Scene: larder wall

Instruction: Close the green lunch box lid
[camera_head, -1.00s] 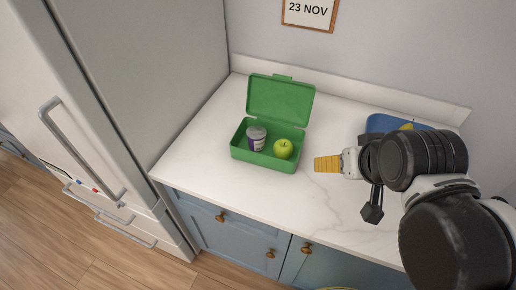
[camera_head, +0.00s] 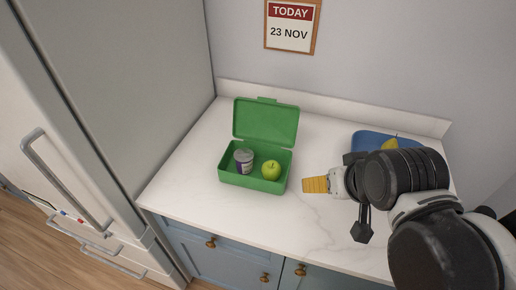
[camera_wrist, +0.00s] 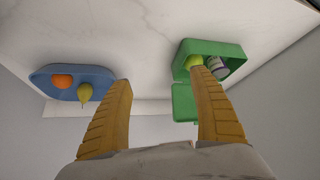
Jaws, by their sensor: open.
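The green lunch box (camera_head: 236,180) stands on the white counter with its lid (camera_head: 266,121) raised upright at the back. Inside are a green apple (camera_head: 271,170) on the right and a small purple and white tub (camera_head: 243,161) on the left. My gripper (camera_head: 316,185), with yellow fingers, is to the right of the box and apart from it. In the wrist view my gripper (camera_wrist: 162,100) is open with nothing between its fingers. The lunch box (camera_wrist: 228,49) and its lid (camera_wrist: 184,103) show there too, partly hidden by the right finger.
A blue tray (camera_head: 366,138) with a yellow pear (camera_head: 390,144) stands behind my arm at the right; the wrist view also shows an orange (camera_wrist: 62,81) on it. A tall fridge (camera_head: 160,80) borders the counter's left. The counter front (camera_head: 240,204) is clear.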

